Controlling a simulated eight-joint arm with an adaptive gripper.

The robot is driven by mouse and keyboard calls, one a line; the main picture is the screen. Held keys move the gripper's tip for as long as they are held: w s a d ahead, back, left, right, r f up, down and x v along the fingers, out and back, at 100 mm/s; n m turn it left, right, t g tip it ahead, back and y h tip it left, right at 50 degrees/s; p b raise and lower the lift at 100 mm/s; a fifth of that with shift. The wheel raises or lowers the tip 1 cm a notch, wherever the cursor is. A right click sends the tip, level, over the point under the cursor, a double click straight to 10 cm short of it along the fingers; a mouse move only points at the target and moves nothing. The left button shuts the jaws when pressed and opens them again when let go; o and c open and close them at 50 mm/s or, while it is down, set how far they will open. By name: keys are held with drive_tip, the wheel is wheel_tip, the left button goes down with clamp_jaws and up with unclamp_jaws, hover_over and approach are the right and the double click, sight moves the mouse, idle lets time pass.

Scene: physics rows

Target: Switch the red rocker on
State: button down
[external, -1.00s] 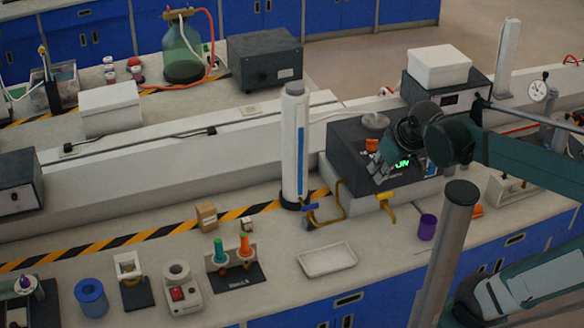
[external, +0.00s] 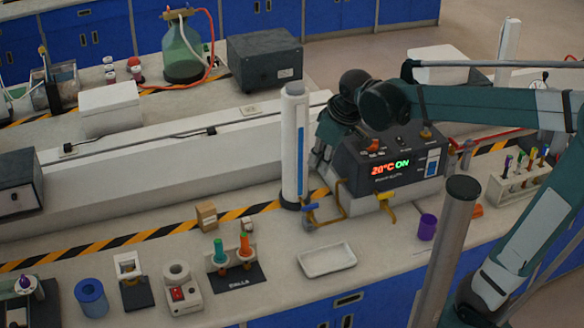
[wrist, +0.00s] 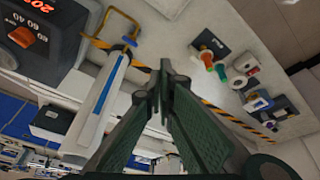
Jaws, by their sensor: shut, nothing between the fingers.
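A small white device (external: 178,285) with a round cup on top stands on the near bench at lower left. A red rocker (external: 177,293) is on its front; its position is too small to tell. The device's red part also shows at right in the wrist view (wrist: 253,71). A dark grey bath (external: 385,168) has a lit "20°C ON" display (external: 390,166) and an orange-red control (external: 374,147) on top, which also shows in the wrist view (wrist: 40,6). My gripper (wrist: 160,75) is shut and empty, apart from both. In the external view it is partly hidden beside the bath.
A white column (external: 294,145) stands just left of the bath. A tube stand (external: 233,260), white tray (external: 327,260), purple cup (external: 427,227) and blue roll (external: 91,297) are on the bench. Bare bench lies between tray and column.

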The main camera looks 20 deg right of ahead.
drive_tip(key=w+a+f+n+g, duration=0.1)
drive_tip(key=w+a+f+n, duration=0.15)
drive_tip(key=a, duration=0.95)
drive_tip(key=n+g+h+p, duration=0.2)
drive_tip(key=n+g+p, duration=0.15)
drive_tip(key=n, duration=0.55)
hover_over(180, 296)
drive_tip(key=w+b, duration=0.1)
drive_tip(key=w, duration=0.1)
wheel_tip(180, 296, down, 14)
drive_tip(key=shift+w+a+r+m+g, duration=0.1)
drive_tip(key=shift+r+m+g, duration=0.1)
drive_tip(key=shift+m+g, duration=0.05)
drive_tip(key=shift+f, duration=0.1)
drive_tip(key=f, duration=0.4)
drive_tip(key=s+f, duration=0.1)
drive_tip(key=f, duration=0.8)
drive_tip(key=shift+s+f, duration=0.35)
drive_tip(key=shift+f+b, duration=0.1)
drive_tip(key=shift+b, duration=0.25)
